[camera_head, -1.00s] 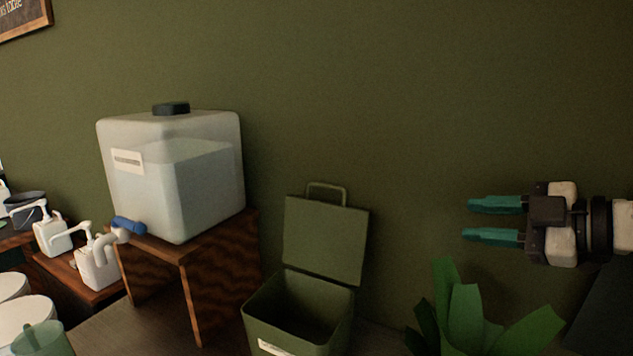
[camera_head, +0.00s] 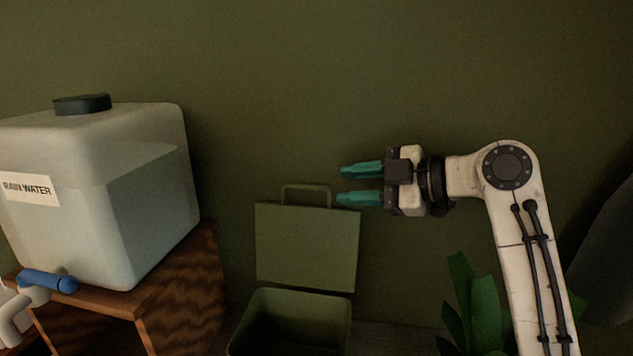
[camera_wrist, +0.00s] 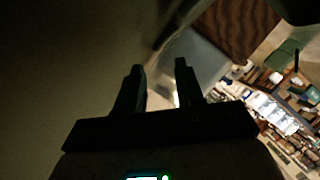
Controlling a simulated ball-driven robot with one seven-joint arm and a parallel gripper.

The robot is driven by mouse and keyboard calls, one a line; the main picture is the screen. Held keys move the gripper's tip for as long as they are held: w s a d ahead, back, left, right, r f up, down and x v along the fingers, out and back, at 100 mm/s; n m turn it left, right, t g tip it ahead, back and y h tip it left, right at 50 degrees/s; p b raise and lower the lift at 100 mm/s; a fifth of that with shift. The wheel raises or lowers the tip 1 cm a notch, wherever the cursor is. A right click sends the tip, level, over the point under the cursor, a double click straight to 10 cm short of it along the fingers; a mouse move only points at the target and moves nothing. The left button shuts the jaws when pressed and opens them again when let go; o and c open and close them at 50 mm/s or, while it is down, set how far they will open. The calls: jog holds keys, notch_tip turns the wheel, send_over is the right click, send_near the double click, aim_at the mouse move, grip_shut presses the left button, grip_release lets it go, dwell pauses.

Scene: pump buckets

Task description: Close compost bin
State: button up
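The compost bin (camera_head: 338,318) is a green square bin in the lower middle of the head view. Its lid (camera_head: 305,247) stands upright at the back, open, with a loop handle (camera_head: 305,188) on its top edge. My gripper (camera_head: 360,184) has teal fingers and points left, beside the upper right corner of the lid in the picture. Whether it touches the lid cannot be told. The fingers are apart with nothing between them. In the wrist view my gripper (camera_wrist: 160,80) shows as two dark, parted fingers.
A rain water tank (camera_head: 95,190) with a blue-handled tap (camera_head: 48,281) stands on a wooden stand (camera_head: 180,300) left of the bin. A green plant (camera_head: 485,305) is at the lower right. The wall behind is bare above the bin.

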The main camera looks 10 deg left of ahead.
aim_at(316, 187)
jog(key=p+x, duration=0.1)
jog(key=x, duration=0.5)
jog(key=shift+w+a, duration=0.15)
jog(key=shift+a, duration=0.1)
jog(key=shift+c, duration=0.3)
grip_shut()
